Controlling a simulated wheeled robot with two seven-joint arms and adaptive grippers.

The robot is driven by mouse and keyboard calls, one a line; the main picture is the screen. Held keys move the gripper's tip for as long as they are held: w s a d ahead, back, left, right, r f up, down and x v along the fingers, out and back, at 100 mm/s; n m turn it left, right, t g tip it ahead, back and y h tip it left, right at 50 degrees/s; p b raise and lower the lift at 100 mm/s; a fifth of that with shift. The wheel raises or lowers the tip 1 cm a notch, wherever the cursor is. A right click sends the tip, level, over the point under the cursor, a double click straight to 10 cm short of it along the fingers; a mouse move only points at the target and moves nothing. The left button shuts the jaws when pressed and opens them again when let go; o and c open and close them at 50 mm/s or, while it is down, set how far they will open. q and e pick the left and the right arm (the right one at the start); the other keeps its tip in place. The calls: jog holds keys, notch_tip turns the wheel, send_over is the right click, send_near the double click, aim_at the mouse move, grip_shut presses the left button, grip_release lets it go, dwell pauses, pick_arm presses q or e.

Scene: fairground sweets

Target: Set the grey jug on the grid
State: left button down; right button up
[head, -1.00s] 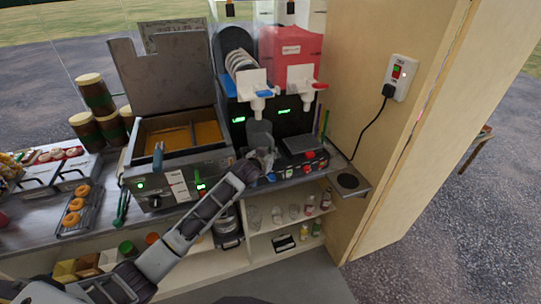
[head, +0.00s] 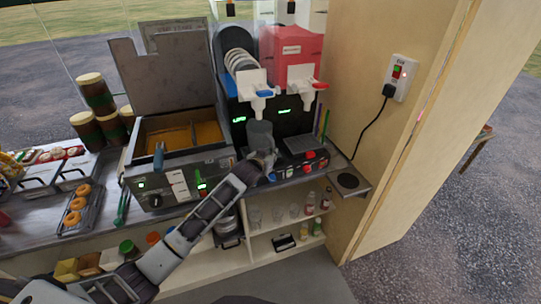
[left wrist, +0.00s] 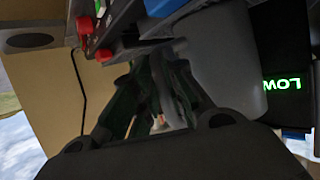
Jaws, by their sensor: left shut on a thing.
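The grey jug (head: 260,134) stands upright in front of the drinks machine, below the white tap with the blue lever. It also shows large and close in the left wrist view (left wrist: 214,62). My left gripper (head: 267,160) is at the near side of the jug, shut on it, most likely at its handle. Its dark fingers (left wrist: 158,92) show beside the jug in the left wrist view. My right gripper is not in view.
A red drink tank (head: 291,47) with a red-levered tap (head: 302,80) is just right. A unit with red knobs (head: 310,160) stands right of my gripper. The open fryer (head: 178,135) stands left. A wooden wall (head: 365,120) bounds the right side.

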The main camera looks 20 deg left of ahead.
pick_arm(q)
jog(key=c, duration=1.4)
grip_release()
jog(key=shift+o, duration=0.2)
jog(key=shift+s, duration=0.15)
jog(key=v, duration=1.1)
jog(key=shift+s+r, duration=0.2)
jog(key=shift+s, duration=0.15)
